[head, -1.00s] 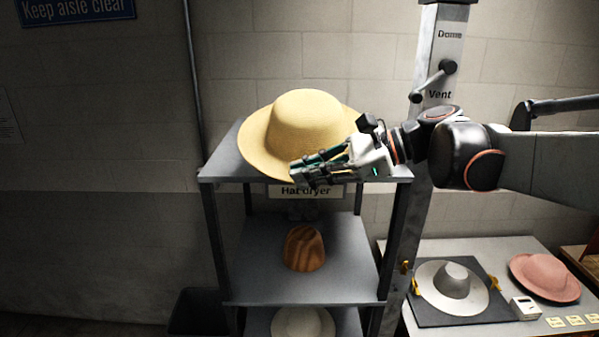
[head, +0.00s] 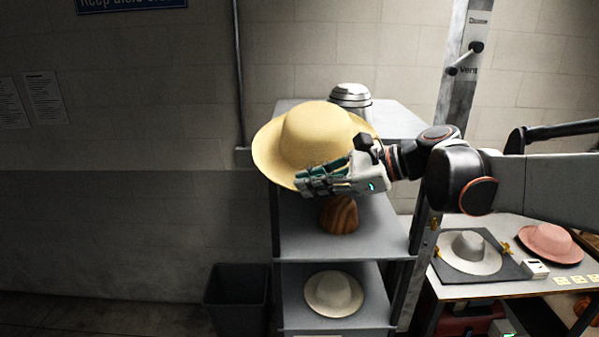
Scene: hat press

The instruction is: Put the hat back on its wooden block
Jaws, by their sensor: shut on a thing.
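The straw-yellow hat (head: 315,135) is held in the air, crown up and a little tilted, in front of the rack's top. My gripper (head: 310,180) is shut on the near right part of its brim. The striped brown wooden block (head: 340,216) stands on the rack's middle shelf (head: 300,238), below the gripper and apart from the hat. The block's upper end comes close to the gripper's lower edge in the picture. The far side of the hat's brim and its underside are hidden.
A silvery domed object (head: 350,95) stands on the top shelf (head: 398,122), partly behind the hat. A cream hat (head: 334,293) lies on the lower shelf. A side table at right holds a white hat (head: 470,252) and a pink hat (head: 550,243). A dark bin (head: 236,298) stands left.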

